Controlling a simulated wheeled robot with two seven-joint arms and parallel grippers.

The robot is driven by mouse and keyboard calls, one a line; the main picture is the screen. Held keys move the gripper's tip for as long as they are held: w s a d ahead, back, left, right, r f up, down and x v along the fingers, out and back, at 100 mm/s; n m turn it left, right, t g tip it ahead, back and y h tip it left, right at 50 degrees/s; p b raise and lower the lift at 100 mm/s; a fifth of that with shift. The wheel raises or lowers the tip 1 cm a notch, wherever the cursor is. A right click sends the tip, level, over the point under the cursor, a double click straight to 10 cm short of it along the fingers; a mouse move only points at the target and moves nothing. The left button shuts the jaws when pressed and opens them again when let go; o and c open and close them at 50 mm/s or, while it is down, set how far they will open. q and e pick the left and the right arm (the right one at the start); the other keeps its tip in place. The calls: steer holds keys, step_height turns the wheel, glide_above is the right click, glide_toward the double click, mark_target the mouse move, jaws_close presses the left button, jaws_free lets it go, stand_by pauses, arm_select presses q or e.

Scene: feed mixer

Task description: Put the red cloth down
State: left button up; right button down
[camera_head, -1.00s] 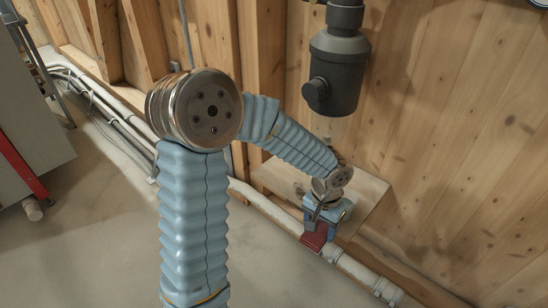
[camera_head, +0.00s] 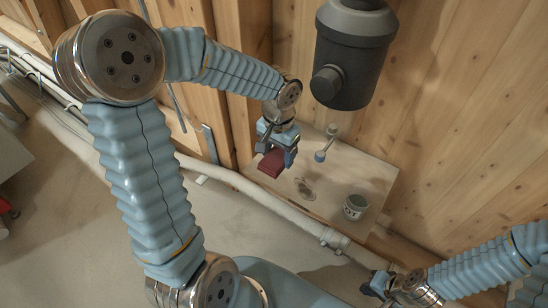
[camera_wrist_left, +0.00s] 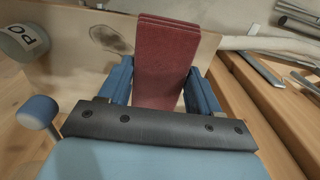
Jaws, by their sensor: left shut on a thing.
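The red cloth (camera_head: 271,163) is a folded dark red piece held by my left gripper (camera_head: 276,151). In the left wrist view the cloth (camera_wrist_left: 165,60) stands out between the two blue fingers of the left gripper (camera_wrist_left: 158,85), which are shut on it. In the head view the cloth hangs at the left part of a pale wooden shelf (camera_head: 345,172); I cannot tell whether it touches the shelf. My right gripper (camera_head: 378,288) shows at the lower right, low and apart from the cloth; its fingers are too small and dark to read.
A jar (camera_head: 355,207) stands on the shelf's right part; its label shows in the wrist view (camera_wrist_left: 24,42). A blue-knobbed lever (camera_head: 326,144) is right of the left gripper. A dark grey cylinder (camera_head: 350,55) hangs above. A pale pipe (camera_head: 255,190) runs along the shelf's front.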

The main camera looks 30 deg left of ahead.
mark_target(275, 154)
arm_select(q)
steer(key=w+a+f, duration=0.2)
steer(key=f, duration=0.1)
steer(key=w+f, duration=0.1)
steer(key=f, duration=0.1)
steer(key=shift+w+a+f, duration=0.15)
steer(key=shift+a+f, duration=0.05)
steer(key=shift+a, duration=0.2)
steer(key=shift+w+a+f, duration=0.1)
steer(key=shift+f, duration=0.8)
steer(key=shift+w+a+f, duration=0.1)
steer(key=shift+f, duration=0.8)
steer(key=shift+f+b, duration=0.2)
steer(key=shift+b, duration=0.2)
steer(key=o, duration=0.9)
steer(key=shift+r, duration=0.15)
step_height(275, 154, up, 12)
steer(key=shift+r+p, duration=0.1)
steer(key=shift+p, duration=0.6)
